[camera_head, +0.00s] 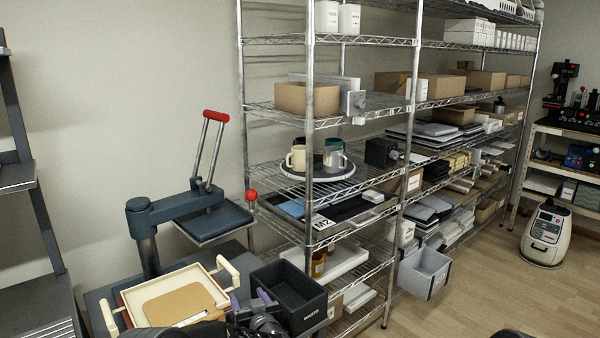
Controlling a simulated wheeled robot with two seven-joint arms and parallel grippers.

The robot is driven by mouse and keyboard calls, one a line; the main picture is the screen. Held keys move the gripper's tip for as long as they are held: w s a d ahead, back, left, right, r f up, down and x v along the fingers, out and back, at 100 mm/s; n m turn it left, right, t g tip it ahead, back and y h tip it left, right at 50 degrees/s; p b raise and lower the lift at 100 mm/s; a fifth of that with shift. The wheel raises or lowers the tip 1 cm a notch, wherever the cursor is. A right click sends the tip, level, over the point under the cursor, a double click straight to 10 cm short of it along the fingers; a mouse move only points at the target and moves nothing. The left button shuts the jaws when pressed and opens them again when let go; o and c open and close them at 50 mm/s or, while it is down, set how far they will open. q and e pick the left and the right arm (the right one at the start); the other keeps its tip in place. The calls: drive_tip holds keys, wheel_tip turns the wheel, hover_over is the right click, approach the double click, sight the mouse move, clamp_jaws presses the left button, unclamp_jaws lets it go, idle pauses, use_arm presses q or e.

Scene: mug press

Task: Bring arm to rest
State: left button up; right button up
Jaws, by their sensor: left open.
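My left gripper (251,300) is low in the head view, its purple-tipped fingers apart and nothing seen between them. It is between the cream tray (137,293) and the black waste bin (300,310); whether it touches either I cannot tell. The mug press (150,235) stands behind the tray, its red-gripped lever (207,145) raised. A cream mug (297,158), a white mug (334,163) and a dark green one (334,144) stand on a round tray (290,172) on the wire shelf. My right gripper is not in view.
A tall wire shelf rack (310,215) with boxes and stacks fills the middle. A grey bin (424,272) hangs at its lower front. A white rounded machine (546,235) stands on the floor at right. The wood floor (470,300) between is clear.

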use_arm(q)
drive_tip(key=s+d+f+m+g+h, duration=0.3)
drive_tip(key=s+f+g+h, duration=0.35)
drive_tip(key=s+f, duration=1.35)
drive_tip(key=s+d+f+g+h, duration=0.1)
drive_tip(key=s+f+g, duration=0.1)
drive_tip(key=s, duration=0.7)
drive_tip(key=s+d+f+g+h, duration=0.1)
drive_tip(key=s+f+g+h, duration=0.1)
drive_tip(key=s, duration=0.8)
drive_tip(key=s+d+f+g+h, duration=0.1)
drive_tip(key=s+f+g, duration=0.2)
drive_tip(key=s, duration=0.6)
drive_tip(key=shift+s+d+f+n, duration=0.3)
drive_tip(key=shift+d+f, duration=0.05)
drive_tip(key=shift+f, duration=0.2)
